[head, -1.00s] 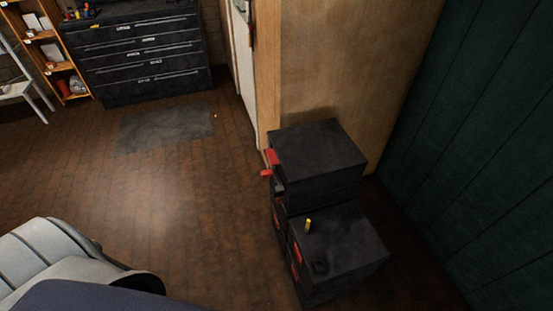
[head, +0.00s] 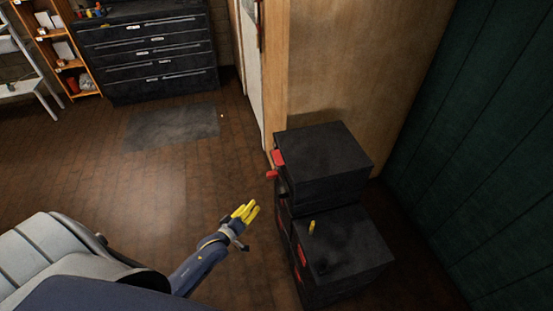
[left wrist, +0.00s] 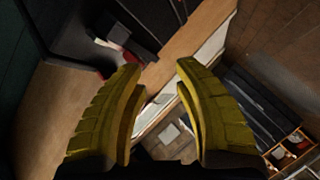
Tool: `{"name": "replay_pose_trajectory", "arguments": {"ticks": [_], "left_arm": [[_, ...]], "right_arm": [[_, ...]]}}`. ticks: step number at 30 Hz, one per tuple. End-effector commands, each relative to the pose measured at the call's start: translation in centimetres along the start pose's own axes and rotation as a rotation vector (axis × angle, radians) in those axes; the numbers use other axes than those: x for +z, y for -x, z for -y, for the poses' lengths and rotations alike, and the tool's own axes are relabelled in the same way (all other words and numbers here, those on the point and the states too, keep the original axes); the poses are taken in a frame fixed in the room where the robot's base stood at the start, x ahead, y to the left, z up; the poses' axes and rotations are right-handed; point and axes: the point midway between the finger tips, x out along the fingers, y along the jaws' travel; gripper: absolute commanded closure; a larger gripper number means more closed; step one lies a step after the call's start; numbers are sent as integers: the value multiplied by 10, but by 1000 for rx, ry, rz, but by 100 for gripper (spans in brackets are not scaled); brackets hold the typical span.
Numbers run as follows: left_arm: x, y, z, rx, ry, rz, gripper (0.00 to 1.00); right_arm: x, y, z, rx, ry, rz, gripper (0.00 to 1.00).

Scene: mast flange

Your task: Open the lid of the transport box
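Black boxes with red latches stand against the wooden wall in the head view. The upper box (head: 322,158) has its lid down, with a red latch (head: 278,157) on its left face. The lower box (head: 350,243) in front also has a closed top. I cannot tell which one is the transport box. My left gripper (head: 248,211), with yellow fingers, is left of the boxes and apart from them. In the left wrist view it is open and empty (left wrist: 159,68), with a dark box and a red part (left wrist: 130,56) beyond its fingers. My right gripper is out of view.
A small yellow object (head: 311,228) stands on the lower box. A green wall (head: 470,150) lies close on the right. A dark drawer cabinet (head: 150,60) and shelf are at the back left.

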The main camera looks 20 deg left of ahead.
Motion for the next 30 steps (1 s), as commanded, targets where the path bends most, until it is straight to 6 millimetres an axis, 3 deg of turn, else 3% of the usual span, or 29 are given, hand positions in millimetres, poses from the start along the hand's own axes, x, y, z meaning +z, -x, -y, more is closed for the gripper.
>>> {"name": "replay_pose_trajectory", "arguments": {"ticks": [1, 3, 8, 12, 20, 30], "left_arm": [[-20, -2, -25, 58, 100, -34, 69], [-39, -2, -53, 127, 241, -63, 69], [-62, 2, -90, 233, 502, -82, 69], [-65, 3, -94, 260, 638, -75, 69], [-67, -5, -96, 267, 709, -67, 69], [-75, -56, -108, 266, 706, -68, 69]], "right_arm": [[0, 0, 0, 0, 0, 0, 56], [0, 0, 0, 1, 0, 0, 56], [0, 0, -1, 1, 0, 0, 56], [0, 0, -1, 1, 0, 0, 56], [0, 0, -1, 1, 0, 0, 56], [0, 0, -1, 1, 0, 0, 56]]}}
